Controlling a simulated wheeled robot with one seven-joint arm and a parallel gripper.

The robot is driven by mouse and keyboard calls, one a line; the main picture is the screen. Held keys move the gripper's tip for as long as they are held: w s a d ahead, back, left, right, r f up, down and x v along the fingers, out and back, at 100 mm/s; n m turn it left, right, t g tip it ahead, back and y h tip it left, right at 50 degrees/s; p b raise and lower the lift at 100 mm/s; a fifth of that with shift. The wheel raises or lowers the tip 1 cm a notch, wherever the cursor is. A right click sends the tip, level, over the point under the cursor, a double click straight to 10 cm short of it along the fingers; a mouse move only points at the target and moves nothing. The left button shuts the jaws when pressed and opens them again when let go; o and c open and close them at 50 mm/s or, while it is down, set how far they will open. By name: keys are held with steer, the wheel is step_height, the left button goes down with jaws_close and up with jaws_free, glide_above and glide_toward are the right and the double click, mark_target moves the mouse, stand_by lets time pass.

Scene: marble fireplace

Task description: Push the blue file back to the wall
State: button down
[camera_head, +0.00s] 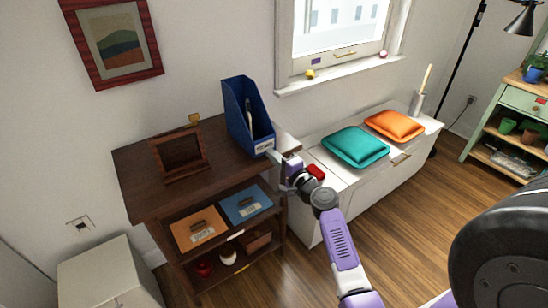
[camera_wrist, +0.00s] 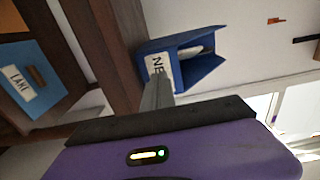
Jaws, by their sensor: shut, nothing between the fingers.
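The blue file (camera_head: 246,118) is an upright open-topped holder with a white label on its front. It stands near the right end of the dark wooden shelf unit's top (camera_head: 170,195), and in the head view I cannot tell the exact gap to the wall (camera_head: 190,60). My gripper (camera_head: 274,156) is shut and empty, with its fingertips at the lower front of the file. In the wrist view the blue file (camera_wrist: 190,55) is just beyond the shut fingers (camera_wrist: 157,95), which overlap the label's edge. I cannot tell whether they touch.
A wooden frame (camera_head: 180,155) stands left of the file on the same top. Orange (camera_head: 198,230) and blue (camera_head: 246,203) labelled boxes sit on the shelf below. A white bench (camera_head: 350,180) with teal (camera_head: 355,146) and orange (camera_head: 394,125) cushions stands to the right.

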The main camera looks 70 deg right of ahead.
mark_target(264, 147)
steer(key=shift+b+x, duration=1.4)
steer(key=shift+x, duration=3.7)
steer(key=shift+s, duration=0.1)
steer(key=shift+p+v, duration=0.3)
steer(key=shift+v, duration=1.35)
steer(key=v, duration=1.4)
steer(key=shift+s, duration=0.1)
